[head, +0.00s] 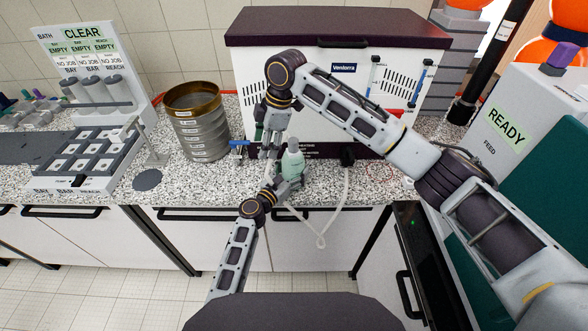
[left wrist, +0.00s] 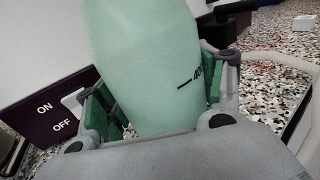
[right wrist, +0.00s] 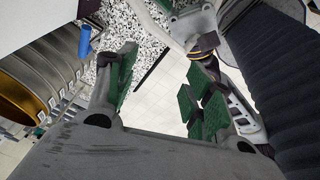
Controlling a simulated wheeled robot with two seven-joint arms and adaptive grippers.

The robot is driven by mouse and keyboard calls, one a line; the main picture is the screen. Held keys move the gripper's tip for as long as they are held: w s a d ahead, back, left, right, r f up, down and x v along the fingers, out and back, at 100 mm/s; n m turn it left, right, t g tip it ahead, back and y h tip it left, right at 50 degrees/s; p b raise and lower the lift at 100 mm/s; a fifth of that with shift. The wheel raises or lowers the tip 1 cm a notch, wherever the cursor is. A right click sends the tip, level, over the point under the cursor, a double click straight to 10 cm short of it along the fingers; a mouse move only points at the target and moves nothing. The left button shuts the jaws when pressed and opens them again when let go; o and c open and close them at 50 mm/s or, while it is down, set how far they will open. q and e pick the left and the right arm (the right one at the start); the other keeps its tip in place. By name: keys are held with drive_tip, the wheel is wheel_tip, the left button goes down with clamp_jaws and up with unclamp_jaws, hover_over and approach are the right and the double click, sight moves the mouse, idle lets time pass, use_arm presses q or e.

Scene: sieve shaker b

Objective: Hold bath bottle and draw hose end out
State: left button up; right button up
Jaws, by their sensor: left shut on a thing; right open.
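The pale green bath bottle (head: 292,161) stands upright on the counter in front of the dark-topped machine. My left gripper (head: 290,178) is shut around its body; the left wrist view shows the bottle (left wrist: 148,65) between the green pads. My right gripper (head: 267,147) is open, pointing down just left of the bottle's top; the right wrist view shows nothing between its pads (right wrist: 160,88). A white hose (head: 334,212) runs from a black fitting (head: 347,155), loops below the counter edge and returns towards the bottle. I cannot see where its end sits.
A brass-rimmed sieve stack (head: 202,125) and a blue-handled valve (head: 238,147) stand to the left. The Vendorra machine (head: 342,68) is close behind. A grey rack (head: 85,150) is further left. Some counter is clear right of the fitting.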

sight(293, 139)
drive_tip(key=shift+w+d+r+n+h, duration=0.2)
drive_tip(key=shift+w+d+r+h, duration=0.4)
drive_tip(key=shift+w+d, duration=0.5)
drive_tip(key=shift+w+d+r+n+h, duration=0.2)
drive_tip(key=shift+w+d+r+h, duration=0.4)
drive_tip(key=shift+d, duration=0.85)
drive_tip(key=shift+w+d+r+n+h, duration=0.2)
drive_tip(key=shift+w+d+r+h, duration=0.2)
drive_tip(key=shift+w+d+r, duration=0.6)
drive_tip(key=shift+w+d+f, duration=0.1)
drive_tip(key=shift+d+f, duration=0.15)
drive_tip(key=shift+f, duration=0.2)
drive_tip(key=shift+f, duration=4.3)
clamp_jaws()
drive_tip(key=shift+r, duration=0.55)
